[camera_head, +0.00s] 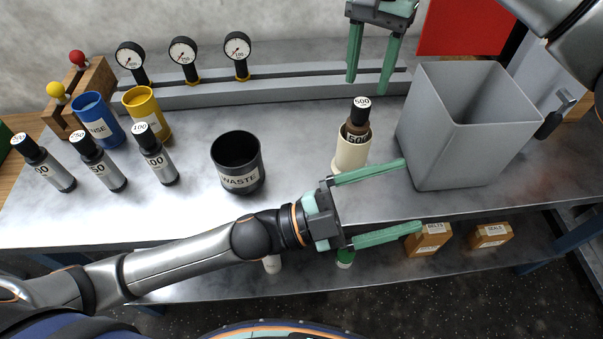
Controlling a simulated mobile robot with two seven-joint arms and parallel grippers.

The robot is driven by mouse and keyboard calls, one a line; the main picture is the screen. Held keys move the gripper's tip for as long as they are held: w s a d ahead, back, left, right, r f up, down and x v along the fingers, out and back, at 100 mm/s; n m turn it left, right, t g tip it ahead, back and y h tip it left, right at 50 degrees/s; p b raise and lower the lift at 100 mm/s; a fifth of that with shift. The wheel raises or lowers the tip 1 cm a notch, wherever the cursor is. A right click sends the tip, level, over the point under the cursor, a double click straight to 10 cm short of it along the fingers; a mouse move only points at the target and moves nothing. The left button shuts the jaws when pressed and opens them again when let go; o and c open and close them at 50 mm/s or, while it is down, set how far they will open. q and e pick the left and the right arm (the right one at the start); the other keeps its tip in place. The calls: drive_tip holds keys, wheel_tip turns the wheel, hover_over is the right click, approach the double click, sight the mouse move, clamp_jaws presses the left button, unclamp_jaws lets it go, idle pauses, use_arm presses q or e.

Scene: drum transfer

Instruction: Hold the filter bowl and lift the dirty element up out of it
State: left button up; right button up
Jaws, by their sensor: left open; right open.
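The filter bowl, a cream cup (350,156), stands upright on the steel bench right of centre. The dirty element, brown with a black cap marked 500 (361,110), stands up out of its mouth; its lower part is hidden inside. My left gripper (411,197) is open and empty, its green fingers pointing right, in front of and to the right of the bowl in the picture. My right gripper (368,87) is open and empty, fingers pointing down, its tips just above and around the level of the black cap in the picture, apparently not touching it.
A grey open bin (450,150) stands close right of the bowl. A black WASTE cup (238,165) is to the left. Farther left are several black-capped cylinders (158,160), a blue cup (97,118) and a yellow cup (146,110). Gauges (183,55) stand behind. Bench between is clear.

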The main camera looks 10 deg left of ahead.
use_arm(q)
drive_tip(key=a+r+m, duration=0.1)
drive_tip(key=a+m, duration=0.2)
drive_tip(key=m, duration=0.5)
drive_tip(key=m+t+y, duration=0.6)
drive_tip(key=m+y, duration=0.2)
drive_tip(key=m, duration=0.5)
approach(342, 152)
drive_tip(key=shift+w+d+f, duration=0.1)
drive_tip(key=shift+w+d, duration=0.1)
drive_tip(key=shift+d, duration=0.25)
drive_tip(key=shift+w+a+f+m, duration=0.2)
drive_tip(key=shift+a+m, duration=0.1)
drive_tip(key=shift+m, duration=0.1)
drive_tip(key=x, duration=1.2)
drive_tip(key=shift+w+d, duration=0.15)
clamp_jaws()
